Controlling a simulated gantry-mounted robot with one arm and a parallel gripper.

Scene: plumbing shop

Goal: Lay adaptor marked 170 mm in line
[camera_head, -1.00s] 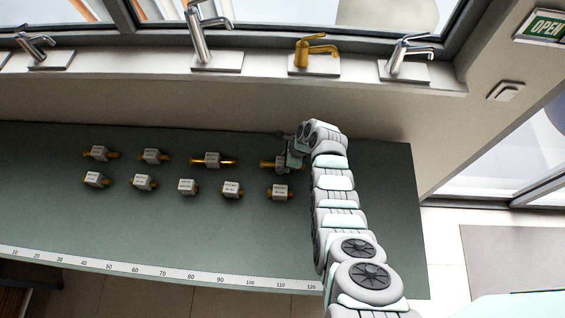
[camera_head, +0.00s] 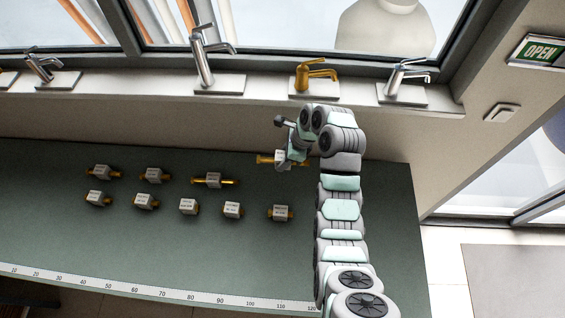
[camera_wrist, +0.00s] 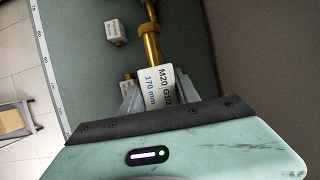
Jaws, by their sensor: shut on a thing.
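My gripper (camera_head: 283,160) is at the back right of the green counter (camera_head: 120,240), shut on a brass adaptor (camera_head: 265,160) with a white label block. In the wrist view the held adaptor (camera_wrist: 153,50) points away from the gripper, and its label (camera_wrist: 158,82) reads "170 mm" in blue under black lettering. My gripper's fingers (camera_wrist: 158,100) lie on both sides of the label block. The adaptor appears raised above the counter. The other adaptors lie in two rows; the back row holds a long one (camera_head: 213,181) and shorter ones (camera_head: 153,175) (camera_head: 103,172).
The front row has several labelled adaptors, among them one at the right (camera_head: 280,213) and one at the left (camera_head: 98,199). A ruler strip (camera_head: 160,292) runs along the front edge. Taps, including a gold one (camera_head: 308,78), stand on the sill behind. The counter's front strip is clear.

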